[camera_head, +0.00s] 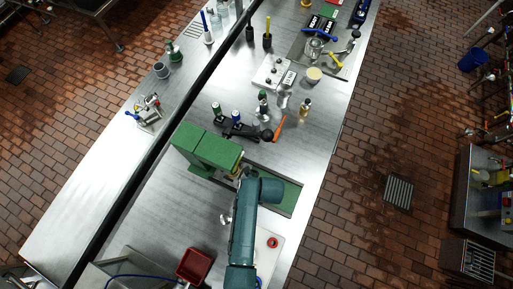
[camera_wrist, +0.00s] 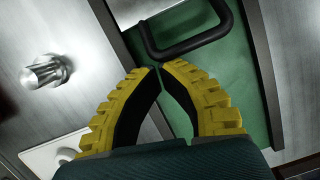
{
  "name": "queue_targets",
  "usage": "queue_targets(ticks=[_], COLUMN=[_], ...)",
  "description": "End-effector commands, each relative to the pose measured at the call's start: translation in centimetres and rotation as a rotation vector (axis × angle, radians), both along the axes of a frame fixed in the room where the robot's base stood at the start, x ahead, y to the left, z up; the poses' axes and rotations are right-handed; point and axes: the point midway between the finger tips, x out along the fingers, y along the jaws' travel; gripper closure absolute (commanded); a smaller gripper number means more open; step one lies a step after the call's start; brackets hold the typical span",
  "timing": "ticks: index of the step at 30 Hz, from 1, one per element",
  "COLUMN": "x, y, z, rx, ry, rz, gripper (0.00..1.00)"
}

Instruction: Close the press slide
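The green press (camera_head: 205,152) stands on the steel bench in the head view. A green slide plate (camera_head: 287,192) extends to its right in a metal-edged bed, partly covered by my arm. In the wrist view, the green slide surface (camera_wrist: 235,80) carries a black U-shaped handle (camera_wrist: 190,46). My gripper (camera_wrist: 157,67) has yellow ribbed fingers with black pads; their tips come together just short of the handle, with nothing between them. The tips look apart from the handle, though the height between them is hard to judge. In the head view, my arm mostly hides the gripper.
A metal knob (camera_wrist: 47,72) stands left of the slide. A black clamp-like fixture with an orange lever (camera_head: 278,128) is behind the press. A red bin (camera_head: 194,265) and a panel with a red button (camera_head: 272,242) are near the front. Bare bench lies left of my arm.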

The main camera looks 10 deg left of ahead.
Motion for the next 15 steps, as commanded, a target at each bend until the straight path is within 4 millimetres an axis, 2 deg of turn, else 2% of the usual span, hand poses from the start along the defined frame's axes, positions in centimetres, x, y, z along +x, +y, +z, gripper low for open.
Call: queue_targets(ticks=[4, 8, 9, 15], x=[-0.5, -1.4, -1.3, -1.8], y=[-1.4, -3.8, -3.9, -5.1], z=[-0.1, -0.2, 1.2, 6.1], rx=[0.000, 0.001, 0.000, 0.000], ry=[0.002, 0.001, -0.005, -0.003], rz=[-0.002, 0.002, 0.007, 0.007], gripper=[1.00, 1.00, 1.00, 1.00])
